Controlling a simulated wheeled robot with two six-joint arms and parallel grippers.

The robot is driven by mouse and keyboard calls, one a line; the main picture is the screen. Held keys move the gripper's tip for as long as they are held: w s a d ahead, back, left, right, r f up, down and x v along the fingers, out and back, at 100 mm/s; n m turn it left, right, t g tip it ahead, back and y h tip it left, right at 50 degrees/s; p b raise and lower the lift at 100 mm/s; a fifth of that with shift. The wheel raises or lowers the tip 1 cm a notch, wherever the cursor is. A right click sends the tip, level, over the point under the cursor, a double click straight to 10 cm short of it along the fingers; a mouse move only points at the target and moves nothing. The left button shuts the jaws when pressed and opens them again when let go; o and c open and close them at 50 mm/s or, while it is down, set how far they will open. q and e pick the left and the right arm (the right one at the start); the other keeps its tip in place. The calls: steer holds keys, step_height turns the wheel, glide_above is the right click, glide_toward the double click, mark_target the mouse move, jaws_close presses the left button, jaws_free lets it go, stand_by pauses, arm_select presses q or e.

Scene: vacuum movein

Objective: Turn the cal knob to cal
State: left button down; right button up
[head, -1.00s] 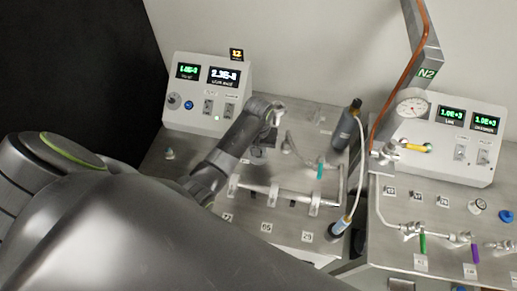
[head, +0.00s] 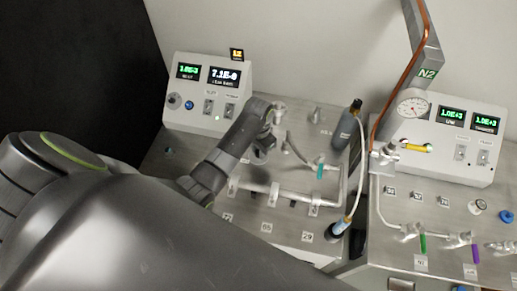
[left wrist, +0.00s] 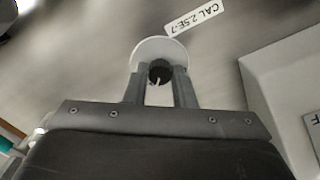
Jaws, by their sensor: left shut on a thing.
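The cal knob (left wrist: 160,70) is a small dark knob on a round white disc (left wrist: 160,48) in the left wrist view. A white label (left wrist: 198,16) reading "CAL 2.5E-7" lies beside the disc on the metal panel. My left gripper (left wrist: 160,84) is shut on the knob, one finger on each side. A small pale mark shows on the knob, but which way it points is hard to tell. In the head view my left arm (head: 230,155) reaches over the left panel and hides the knob. My right gripper is not in view.
A console (head: 208,118) with lit readouts stands behind my arm at the left. Teal-handled valve (head: 320,172) and pipes lie right of my arm. A dark bottle (head: 346,130) with a hose stands beyond them. Another panel with a gauge (head: 411,103) is at the right.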

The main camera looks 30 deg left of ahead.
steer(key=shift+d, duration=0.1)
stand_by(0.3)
arm_select(q)
steer(key=c, duration=1.2)
jaws_free()
